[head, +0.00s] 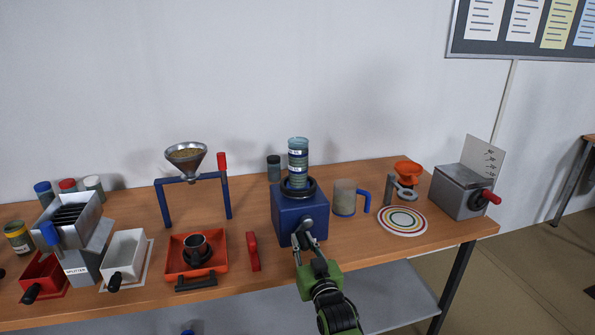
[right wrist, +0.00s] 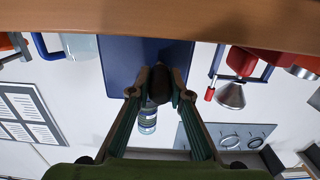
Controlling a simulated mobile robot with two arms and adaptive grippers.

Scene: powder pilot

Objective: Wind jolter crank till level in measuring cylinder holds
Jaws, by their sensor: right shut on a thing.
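The jolter is a blue box (head: 286,217) on the table, right of the middle; its blue front also shows in the right wrist view (right wrist: 118,65). The measuring cylinder (head: 298,160) stands upright on top of it, inside a dark ring, with labelled bands on its wall. The level inside is too small to read. The cylinder also shows in the right wrist view (right wrist: 148,120). My right gripper (head: 308,238) is at the jolter's front, shut on the dark crank handle (right wrist: 158,78). The fingers partly hide the crank. My left gripper is out of view.
A jug with a blue handle (head: 345,198) stands close right of the jolter. A red-handled tool (head: 253,251) lies to its left. A funnel on a blue stand (head: 186,158), an orange tray (head: 176,266) and a grey box with red knob (head: 460,188) are farther off.

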